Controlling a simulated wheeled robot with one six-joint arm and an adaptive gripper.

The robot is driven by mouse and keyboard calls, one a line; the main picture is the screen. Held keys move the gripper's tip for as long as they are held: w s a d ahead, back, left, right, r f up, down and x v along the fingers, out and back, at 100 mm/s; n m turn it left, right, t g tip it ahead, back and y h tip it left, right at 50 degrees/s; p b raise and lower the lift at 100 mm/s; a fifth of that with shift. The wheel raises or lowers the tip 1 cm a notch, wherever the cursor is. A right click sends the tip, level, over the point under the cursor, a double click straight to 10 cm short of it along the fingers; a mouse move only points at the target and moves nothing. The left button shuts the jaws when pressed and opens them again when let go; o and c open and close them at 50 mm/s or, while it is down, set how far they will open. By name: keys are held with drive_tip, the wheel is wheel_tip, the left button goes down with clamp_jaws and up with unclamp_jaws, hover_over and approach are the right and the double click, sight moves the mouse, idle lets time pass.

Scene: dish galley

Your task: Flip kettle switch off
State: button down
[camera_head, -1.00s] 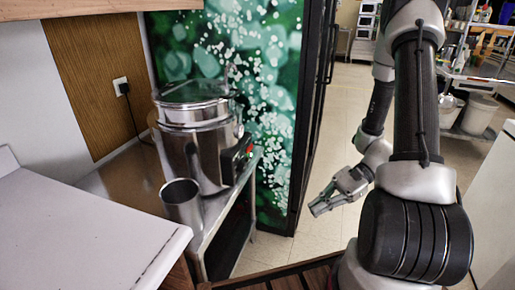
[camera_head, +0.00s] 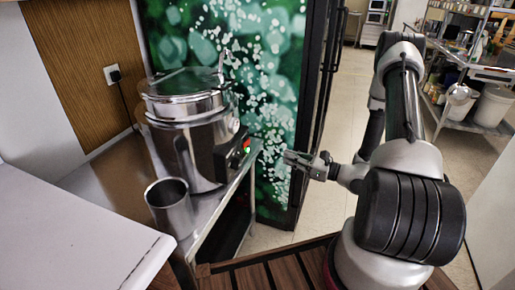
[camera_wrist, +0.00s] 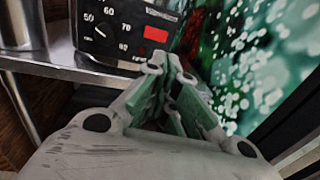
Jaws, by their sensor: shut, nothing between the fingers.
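The kettle (camera_head: 188,130) is a large steel urn with a glass-like lid on a metal side table. Its black control panel (camera_head: 232,158) faces right, toward my gripper. In the wrist view the panel (camera_wrist: 112,32) shows a dial with numbers and a red switch (camera_wrist: 156,34); the head view shows red and green spots there. My gripper (camera_head: 290,158) is shut and empty, a short way right of the panel. In the wrist view my fingertips (camera_wrist: 165,62) point at the panel, just below and right of the red switch. Whether they touch it cannot be told.
A steel cup (camera_head: 171,210) stands on the metal table (camera_head: 212,208) in front of the kettle. A white counter (camera_head: 75,235) is at the left. A green patterned panel (camera_head: 270,70) with a dark frame stands behind. The floor right of the table is clear.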

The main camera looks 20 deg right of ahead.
drive_tip(key=x, duration=1.4)
drive_tip(key=shift+w+a+n+g+y, duration=0.15)
drive_tip(key=shift+w+n+g+y, duration=0.05)
drive_tip(key=shift+n+g+y, duration=0.25)
drive_tip(key=w+d+v, duration=0.2)
drive_tip(key=v, duration=1.1)
drive_tip(key=shift+d, duration=0.2)
drive_tip(key=shift+s, duration=0.1)
